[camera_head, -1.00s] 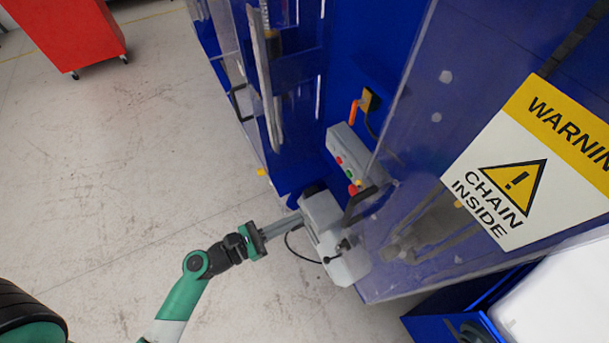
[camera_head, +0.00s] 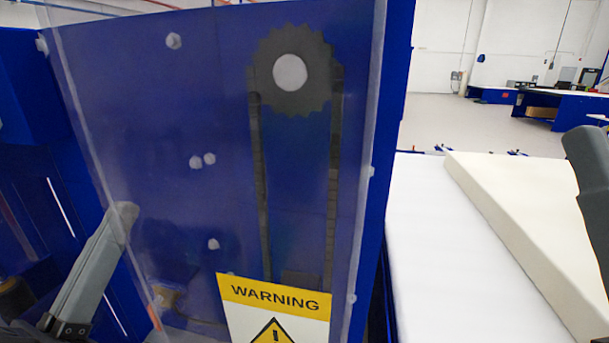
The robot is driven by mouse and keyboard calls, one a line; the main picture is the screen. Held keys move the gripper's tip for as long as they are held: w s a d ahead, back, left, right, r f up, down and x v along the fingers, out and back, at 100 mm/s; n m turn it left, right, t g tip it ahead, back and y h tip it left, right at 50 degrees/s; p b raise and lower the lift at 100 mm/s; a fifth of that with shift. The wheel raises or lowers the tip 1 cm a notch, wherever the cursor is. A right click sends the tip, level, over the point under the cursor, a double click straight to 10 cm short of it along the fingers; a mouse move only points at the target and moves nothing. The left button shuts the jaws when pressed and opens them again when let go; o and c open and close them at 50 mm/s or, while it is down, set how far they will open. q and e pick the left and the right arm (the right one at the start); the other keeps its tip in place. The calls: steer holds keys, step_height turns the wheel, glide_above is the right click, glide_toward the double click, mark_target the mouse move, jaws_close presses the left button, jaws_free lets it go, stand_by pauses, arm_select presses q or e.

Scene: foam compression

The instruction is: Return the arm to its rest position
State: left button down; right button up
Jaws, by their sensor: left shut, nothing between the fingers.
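My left gripper (camera_head: 121,218) is at the lower left of the head view, close to the camera. Its grey fingers point up and slightly right, in front of the blue machine, and are shut with nothing between them. A dark grey part, which looks like a finger of my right gripper (camera_head: 590,185), stands at the right edge in front of the foam. Most of it is cut off, so I cannot tell its opening.
A clear guard panel (camera_head: 215,130) covers a blue machine with a chain and sprocket (camera_head: 310,70). It bears a yellow and white warning sign (camera_head: 275,300). Right of it, a cream foam slab (camera_head: 520,220) lies on a white surface (camera_head: 430,260). Blue tables (camera_head: 555,105) stand far behind.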

arm_select(q)
steer(key=s+r+t+y+p, duration=0.1)
steer(key=s+r+p, duration=0.1)
steer(key=r+p, duration=1)
steer(key=s+r+m+t+y+p, duration=0.1)
steer(key=s+r+p, duration=0.2)
steer(key=r+p, duration=0.9)
step_height(320, 180, up, 8)
steer(key=shift+a+r+m+t, duration=0.15)
steer(key=shift+r+m+t, duration=0.15)
steer(key=shift+t, duration=0.1)
arm_select(e)
step_height(320, 180, up, 24)
steer(key=shift+r, duration=0.15)
